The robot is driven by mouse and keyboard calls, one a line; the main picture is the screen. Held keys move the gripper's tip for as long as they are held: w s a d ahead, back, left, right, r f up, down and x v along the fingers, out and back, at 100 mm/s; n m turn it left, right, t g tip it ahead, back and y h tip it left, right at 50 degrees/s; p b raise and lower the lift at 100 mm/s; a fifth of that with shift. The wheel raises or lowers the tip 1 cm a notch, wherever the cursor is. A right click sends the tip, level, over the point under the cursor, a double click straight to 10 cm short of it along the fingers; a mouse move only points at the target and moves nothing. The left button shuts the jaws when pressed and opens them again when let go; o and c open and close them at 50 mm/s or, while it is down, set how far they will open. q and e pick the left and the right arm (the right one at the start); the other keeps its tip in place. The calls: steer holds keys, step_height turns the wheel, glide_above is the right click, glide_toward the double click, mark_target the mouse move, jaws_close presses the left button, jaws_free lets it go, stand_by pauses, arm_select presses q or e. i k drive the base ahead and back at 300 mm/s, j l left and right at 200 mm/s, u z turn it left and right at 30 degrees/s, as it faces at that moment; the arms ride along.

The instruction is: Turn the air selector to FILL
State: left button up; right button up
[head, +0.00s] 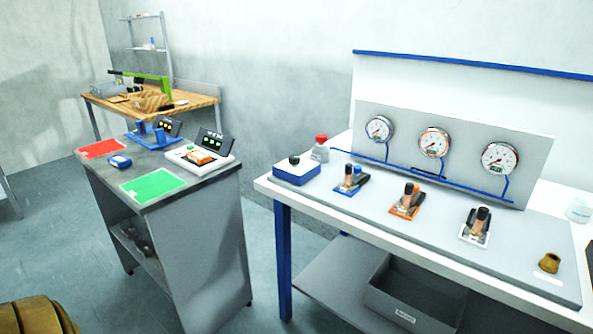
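No thing in the head view carries a readable FILL label, so I cannot tell for sure which one is the air selector. On the white bench at right, a blue box (297,174) with a grey top carries a black knob (294,160). Farther right stand three small fittings with dark upright parts: one on a blue plate (350,181), one on an orange plate (407,204) and one on a white plate (476,226). The way the knob and fittings point is too small to read. Neither of my grippers is in view.
Three round gauges (433,142) sit on a grey panel behind the fittings. A red-capped bottle (321,149) stands behind the blue box, and a brass piece (549,262) at right. A grey cabinet (197,257) with red and green mats stands left; floor shows between it and the bench.

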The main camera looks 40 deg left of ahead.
mark_target(294, 159)
steer(key=u, duration=1.25)
steer(key=z, duration=0.6)
steer(key=i+j+z, duration=0.4)
steer(key=j+z, duration=0.25)
steer(key=i+j+z, duration=0.15)
steer(key=j+z, duration=0.15)
